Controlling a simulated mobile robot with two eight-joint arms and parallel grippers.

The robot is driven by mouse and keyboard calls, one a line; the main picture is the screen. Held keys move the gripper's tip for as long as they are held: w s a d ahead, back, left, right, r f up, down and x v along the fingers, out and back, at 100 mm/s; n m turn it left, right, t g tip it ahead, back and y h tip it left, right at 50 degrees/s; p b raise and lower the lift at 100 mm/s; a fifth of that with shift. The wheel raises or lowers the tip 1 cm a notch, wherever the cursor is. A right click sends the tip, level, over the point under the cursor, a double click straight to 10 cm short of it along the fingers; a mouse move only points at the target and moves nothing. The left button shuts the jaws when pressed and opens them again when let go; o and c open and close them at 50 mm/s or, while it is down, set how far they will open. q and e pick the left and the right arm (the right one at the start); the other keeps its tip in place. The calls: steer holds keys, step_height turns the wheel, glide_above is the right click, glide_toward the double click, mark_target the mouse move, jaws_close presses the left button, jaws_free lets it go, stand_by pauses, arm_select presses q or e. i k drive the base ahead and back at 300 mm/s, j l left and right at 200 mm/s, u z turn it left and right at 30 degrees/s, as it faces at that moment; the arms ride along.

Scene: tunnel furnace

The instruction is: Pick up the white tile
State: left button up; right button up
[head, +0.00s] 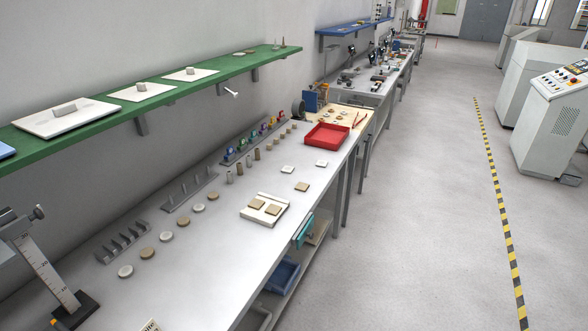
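Two small white square tiles lie flat on the grey workbench (215,245): one white tile (287,169) near the middle of the bench, and another white tile (322,163) to its right, by the front edge. A single beige tile (301,186) lies just nearer than them. Neither of my grippers is in view.
A red tray (327,144) sits beyond the tiles. Round discs (166,236), small cylinders and dark racks (190,192) line the bench's wall side. A green shelf (150,97) overhangs the wall side. The floor (410,230) right of the bench is clear.

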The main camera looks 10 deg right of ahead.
mark_target(287, 169)
steer(key=i+l+z, duration=0.25)
steer(key=i, duration=0.2)
steer(key=u, duration=2.9)
steer(key=z, duration=2.9)
steer(key=i+l+z, duration=0.45)
steer(key=i+z, duration=0.2)
steer(key=i, duration=0.05)
